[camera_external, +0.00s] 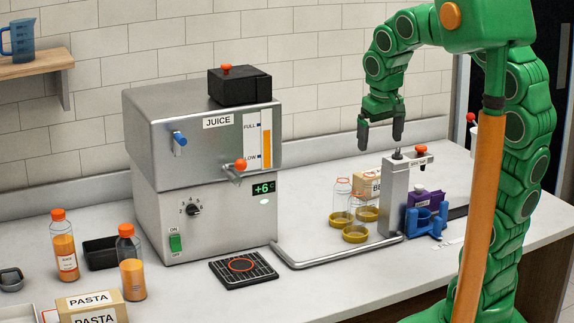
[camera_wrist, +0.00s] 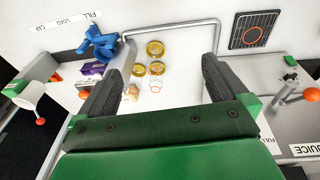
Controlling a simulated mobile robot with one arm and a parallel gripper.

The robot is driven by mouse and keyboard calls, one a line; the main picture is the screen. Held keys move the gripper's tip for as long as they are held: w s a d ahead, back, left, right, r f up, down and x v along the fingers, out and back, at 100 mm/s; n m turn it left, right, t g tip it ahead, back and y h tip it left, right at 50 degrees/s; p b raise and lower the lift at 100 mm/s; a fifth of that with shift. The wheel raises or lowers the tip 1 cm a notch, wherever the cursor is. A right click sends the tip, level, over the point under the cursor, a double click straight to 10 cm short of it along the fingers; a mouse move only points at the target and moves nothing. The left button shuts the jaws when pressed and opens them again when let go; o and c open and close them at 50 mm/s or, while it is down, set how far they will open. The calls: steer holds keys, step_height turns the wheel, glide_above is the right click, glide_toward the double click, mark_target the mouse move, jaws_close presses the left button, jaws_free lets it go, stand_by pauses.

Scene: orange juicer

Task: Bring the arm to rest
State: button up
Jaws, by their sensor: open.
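My green arm reaches in from the right in the external view. My gripper (camera_external: 382,132) points down above the counter, just above and left of the grey post (camera_external: 396,195). In the wrist view my gripper (camera_wrist: 162,75) shows two dark fingers spread wide apart with nothing held between them. Below it are a clear bottle (camera_external: 343,192) and several yellow ring holders (camera_external: 355,234), which also show between the fingers in the wrist view (camera_wrist: 155,48).
The steel juice machine (camera_external: 205,200) stands left of my gripper. A bent metal rail (camera_external: 335,255), a blue clamp (camera_external: 425,222) and a purple box (camera_external: 418,197) are near the post. Two juice bottles (camera_external: 131,265) (camera_external: 64,247) and pasta boxes (camera_external: 92,310) stand at left.

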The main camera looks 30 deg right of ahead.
steer(key=s+d+f+g, duration=0.1)
steer(key=s+f, duration=0.4)
steer(key=s, duration=0.6)
steer(key=s+d+f+g, duration=0.2)
steer(key=s+f, duration=0.3)
steer(key=s, duration=0.6)
steer(key=shift+d+g+y, duration=0.3)
steer(key=shift+d+y, duration=0.1)
steer(key=shift+d, duration=0.35)
